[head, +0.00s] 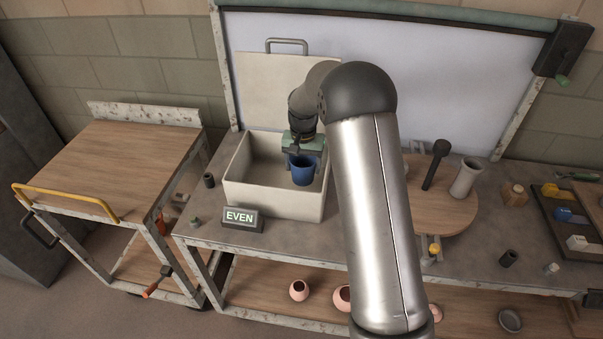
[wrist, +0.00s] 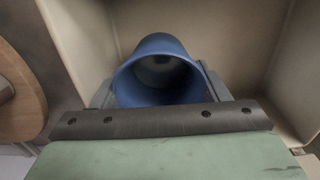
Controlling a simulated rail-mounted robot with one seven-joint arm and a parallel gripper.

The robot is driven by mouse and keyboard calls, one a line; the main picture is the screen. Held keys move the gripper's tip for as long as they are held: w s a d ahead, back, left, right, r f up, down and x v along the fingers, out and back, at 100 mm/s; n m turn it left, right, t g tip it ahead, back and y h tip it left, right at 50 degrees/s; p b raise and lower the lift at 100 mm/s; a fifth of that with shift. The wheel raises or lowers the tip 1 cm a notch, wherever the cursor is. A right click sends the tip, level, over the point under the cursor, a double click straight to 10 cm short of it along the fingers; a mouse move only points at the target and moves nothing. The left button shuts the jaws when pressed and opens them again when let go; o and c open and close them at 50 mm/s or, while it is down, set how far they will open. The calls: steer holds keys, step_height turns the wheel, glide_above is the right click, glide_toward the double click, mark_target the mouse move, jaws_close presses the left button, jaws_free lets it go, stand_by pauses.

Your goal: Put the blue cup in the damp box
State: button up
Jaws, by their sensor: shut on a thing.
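The blue cup (head: 302,170) is upright in my gripper (head: 303,153), inside the open damp box (head: 272,206), toward its right side. The damp box is a cream, square-walled box on the grey bench. In the wrist view the blue cup (wrist: 160,72) sits between the two fingers of my gripper (wrist: 160,95), with its mouth toward the camera and the box walls (wrist: 232,35) around it. My gripper is shut on the cup. Whether the cup's base touches the box floor cannot be told.
A cream lid (head: 287,88) with a handle leans behind the box. A sign reading EVEN (head: 242,218) stands in front of it. To the right, a round wooden board (head: 430,215) bears a grey vase (head: 466,178) and a dark tool. A wooden-topped cart (head: 115,165) stands left.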

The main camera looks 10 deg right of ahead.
steer(key=shift+f+p, duration=0.35)
steer(key=shift+f, duration=1.65)
steer(key=shift+f, duration=0.1)
steer(key=o, duration=1)
steer(key=shift+o, duration=0.2)
step_height(320, 180, up, 12)
steer(key=b, duration=0.2)
steer(key=n, duration=0.1)
glide_toward(303, 175)
steer(key=s+r, duration=0.4)
steer(key=s, duration=0.1)
steer(key=s+f+n, duration=0.2)
steer(key=s+n, duration=0.1)
steer(key=s, duration=2.5)
steer(key=shift+s+d+n+t, duration=0.15)
steer(key=shift+d+n+t, duration=0.1)
steer(key=shift+n+t, duration=0.05)
